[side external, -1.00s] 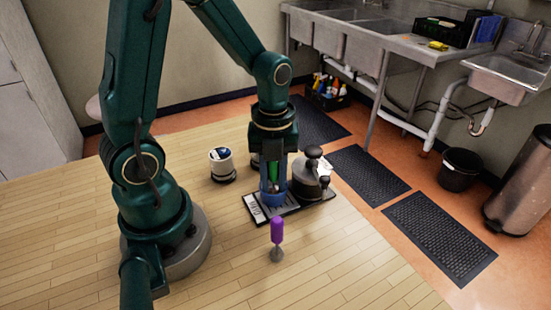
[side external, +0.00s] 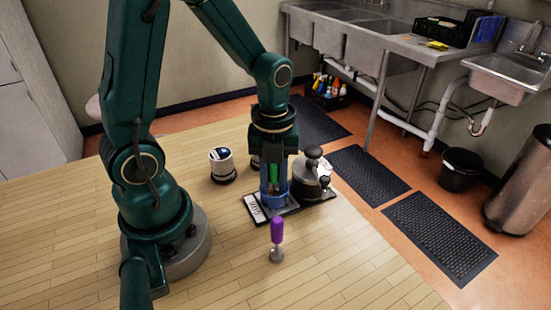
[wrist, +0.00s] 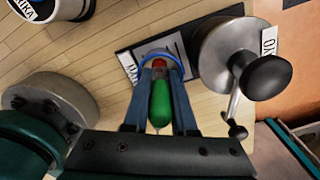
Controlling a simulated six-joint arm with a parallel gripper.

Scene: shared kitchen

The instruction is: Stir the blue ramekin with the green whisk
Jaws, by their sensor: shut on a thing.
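The blue ramekin (side external: 274,202) stands on a dark mat with white labels (side external: 253,207). Its blue rim (wrist: 178,60) shows beyond my fingertips in the wrist view. The green whisk (side external: 272,178) is upright, with its green handle (wrist: 160,104) between my fingers. My gripper (side external: 272,183) points down directly over the ramekin, shut on the whisk, and its fingertips (wrist: 160,76) are close to the rim. A red part shows at the far end of the handle. The whisk's lower end is hidden by the fingers and the ramekin.
A grey pot-like device with a dark knob (side external: 308,178) stands close to the ramekin's right. A purple-handled tool (side external: 277,232) stands in front. A white canister (side external: 222,163) stands at the back left. The table's front is mostly clear; its right edge drops to the floor.

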